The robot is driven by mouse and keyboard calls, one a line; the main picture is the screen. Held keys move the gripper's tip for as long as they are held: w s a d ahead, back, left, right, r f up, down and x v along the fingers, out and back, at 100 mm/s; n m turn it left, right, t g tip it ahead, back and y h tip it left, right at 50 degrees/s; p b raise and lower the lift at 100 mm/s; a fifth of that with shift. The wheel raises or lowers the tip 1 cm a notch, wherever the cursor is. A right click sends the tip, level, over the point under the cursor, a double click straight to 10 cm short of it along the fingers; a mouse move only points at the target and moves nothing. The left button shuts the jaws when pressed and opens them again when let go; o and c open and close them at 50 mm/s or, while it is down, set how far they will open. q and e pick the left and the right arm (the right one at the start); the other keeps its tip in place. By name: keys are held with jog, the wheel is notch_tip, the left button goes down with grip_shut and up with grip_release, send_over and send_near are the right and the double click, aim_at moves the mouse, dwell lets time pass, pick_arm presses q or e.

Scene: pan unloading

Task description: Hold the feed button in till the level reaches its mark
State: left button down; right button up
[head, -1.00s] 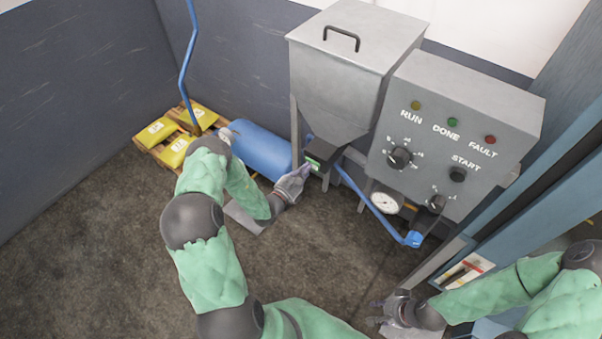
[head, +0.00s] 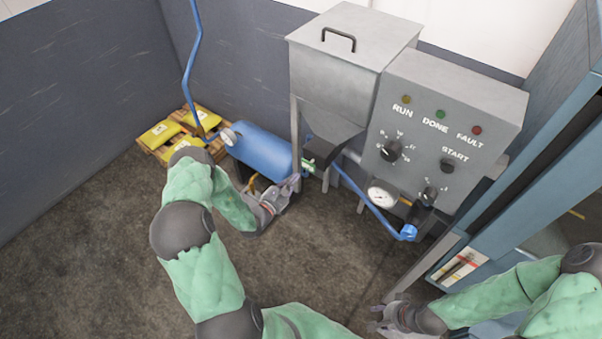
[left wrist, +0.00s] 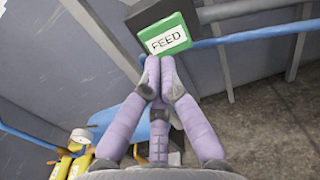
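The feed button unit, a small green box with a white FEED label (left wrist: 166,40), is under the hopper's outlet; it also shows in the head view (head: 309,166). My left gripper (head: 294,182) is just below and left of it. In the left wrist view its purple fingers (left wrist: 158,64) are together, tips by the label's lower edge. I cannot tell whether they touch it. The fingers look empty. The grey hopper (head: 345,75) has a closed lid, so its inside is hidden. I cannot make out a level mark. My right gripper (head: 380,317) is low at the bottom, its fingers apart and empty.
A grey control box (head: 415,165) with RUN, DONE and FAULT lamps, knobs and a START button stands right of the hopper. A dial gauge (head: 381,197) and blue pipe (head: 370,205) are below. A blue tank (head: 262,149) and yellow sacks (head: 160,134) stand left.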

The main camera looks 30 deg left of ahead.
pick_arm(q)
jog(key=s+a, duration=0.1)
jog(key=s, duration=0.5)
jog(key=shift+s+f+p, duration=0.25)
jog(key=shift+f+p, duration=0.05)
jog(key=shift+p, duration=0.05)
jog(key=s+d+f+m+g+h, duration=0.1)
jog(key=s+d+m+g+h, duration=0.25)
jog(key=d, duration=0.45)
jog(key=s+d+f+m+g+h, duration=0.25)
jog(key=d+m+g+h, duration=0.2)
jog(key=d, duration=0.35)
jog(key=s+d+f+m+g+h, duration=0.1)
jog(key=s+d+m+g+h, duration=0.3)
jog(key=d, duration=0.5)
jog(key=s+f+m+g+y, duration=0.3)
jog(key=s+m+g+y, duration=0.15)
jog(key=s+m, duration=0.2)
jog(key=s+f+m+g+y, duration=0.3)
jog(key=s+m+g+y, duration=0.15)
jog(key=m, duration=0.35)
jog(key=w+m+t, duration=0.1)
jog(key=m, duration=0.1)
jog(key=w+d+r+m+t, duration=0.1)
jog(key=w+m, duration=0.1)
jog(key=w+m+t, duration=0.1)
jog(key=m, duration=0.1)
jog(key=shift+w+d+r+y, duration=0.15)
jog(key=shift+w+d+y, duration=0.05)
jog(key=shift+w+y, duration=0.15)
